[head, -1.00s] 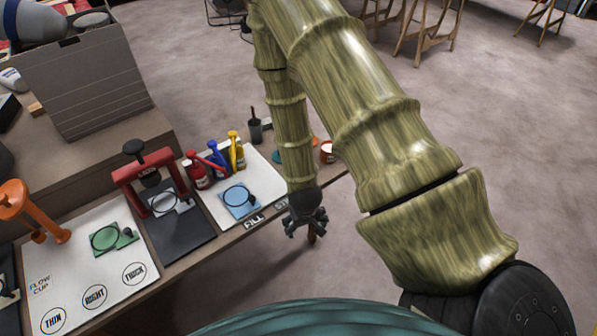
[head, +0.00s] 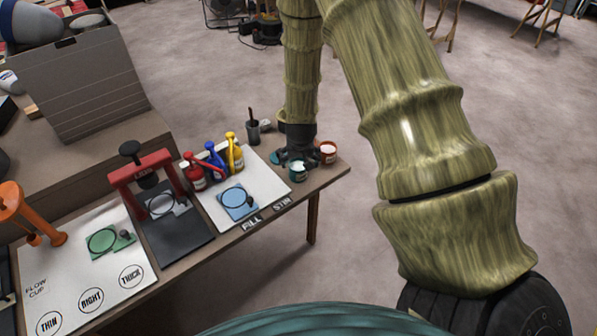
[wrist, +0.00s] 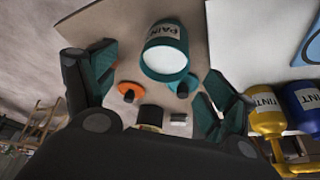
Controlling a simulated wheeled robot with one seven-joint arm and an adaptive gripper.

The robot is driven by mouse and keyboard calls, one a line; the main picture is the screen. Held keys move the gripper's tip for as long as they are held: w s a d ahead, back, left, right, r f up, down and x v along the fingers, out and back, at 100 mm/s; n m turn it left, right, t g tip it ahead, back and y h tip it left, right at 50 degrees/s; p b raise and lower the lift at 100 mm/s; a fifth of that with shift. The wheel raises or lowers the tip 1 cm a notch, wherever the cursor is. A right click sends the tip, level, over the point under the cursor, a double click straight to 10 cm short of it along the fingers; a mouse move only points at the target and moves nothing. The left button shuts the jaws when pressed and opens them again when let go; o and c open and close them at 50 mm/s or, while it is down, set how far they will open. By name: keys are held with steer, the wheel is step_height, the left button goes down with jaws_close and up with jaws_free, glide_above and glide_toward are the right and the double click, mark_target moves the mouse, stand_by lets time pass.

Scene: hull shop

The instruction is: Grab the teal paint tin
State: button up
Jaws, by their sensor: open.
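The teal paint tin (head: 298,170) is open-topped with white inside and stands near the right end of the bench. It also shows in the wrist view (wrist: 165,55), where its "PAINT" label is visible. My gripper (head: 296,157) is low over the bench right at the tin, partly behind it in the head view. In the wrist view the fingers (wrist: 160,76) are spread apart and empty, with the tin ahead in the gap between them. I cannot tell whether any finger touches it.
An orange-red tin (head: 328,153) stands close to the right. Red, blue and yellow (head: 235,155) tint bottles and a dark brush pot (head: 253,131) are to the left. Orange (wrist: 130,90) and teal (wrist: 183,86) knobbed discs lie near the tin. The bench edge is close.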

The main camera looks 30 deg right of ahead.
mark_target(298, 166)
steer(key=shift+a+p+x, duration=0.15)
steer(key=shift+p+x, duration=0.15)
steer(key=shift+x, duration=1.3)
steer(key=shift+a+p+x, duration=0.15)
steer(key=shift+p+x, duration=0.1)
steer(key=shift+x, duration=1.4)
steer(key=shift+w, duration=0.1)
steer(key=c, duration=1.3)
steer(key=shift+r, duration=0.15)
